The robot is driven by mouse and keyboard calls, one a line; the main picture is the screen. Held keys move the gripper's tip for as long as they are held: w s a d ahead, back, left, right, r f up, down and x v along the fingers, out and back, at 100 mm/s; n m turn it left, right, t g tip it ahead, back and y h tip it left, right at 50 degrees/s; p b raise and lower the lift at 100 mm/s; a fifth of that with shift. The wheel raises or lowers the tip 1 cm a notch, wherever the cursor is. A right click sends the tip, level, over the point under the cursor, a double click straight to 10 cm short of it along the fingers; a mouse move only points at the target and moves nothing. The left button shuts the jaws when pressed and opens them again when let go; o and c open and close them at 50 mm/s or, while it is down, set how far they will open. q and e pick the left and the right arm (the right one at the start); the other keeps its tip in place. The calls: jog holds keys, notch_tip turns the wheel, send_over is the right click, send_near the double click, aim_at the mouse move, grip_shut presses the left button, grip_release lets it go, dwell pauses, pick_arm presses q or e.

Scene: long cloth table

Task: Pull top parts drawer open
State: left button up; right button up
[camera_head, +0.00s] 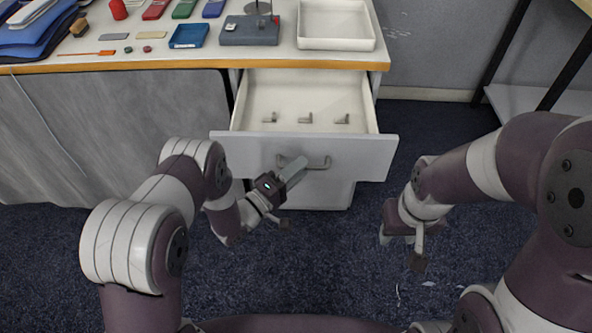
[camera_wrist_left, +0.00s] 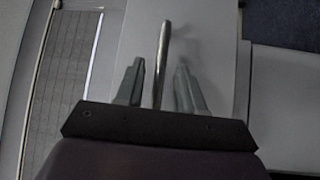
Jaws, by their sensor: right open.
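The top parts drawer (camera_head: 255,155) is pulled well out from under the table in the head view, showing its white inside. Its metal bar handle (camera_head: 318,165) is on the grey front. In the left wrist view the handle (camera_wrist_left: 163,45) runs between the two fingers of my left gripper (camera_wrist_left: 160,85), with a gap visible on each side. My left gripper (camera_head: 292,170) is open at the handle, straddling it without visible clamping. My right gripper (camera_head: 402,250) is open and empty, low over the floor to the right of the drawer.
On the table are a white tray (camera_head: 335,44), a grey device (camera_head: 248,36), a blue bin (camera_head: 189,37) and folded blue cloth (camera_head: 35,40). The carpet (camera_head: 330,260) in front is mostly clear.

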pick_arm(q)
jog(key=p+v, duration=0.1)
jog(key=v, duration=1.1)
jog(key=shift+s+a, duration=0.25)
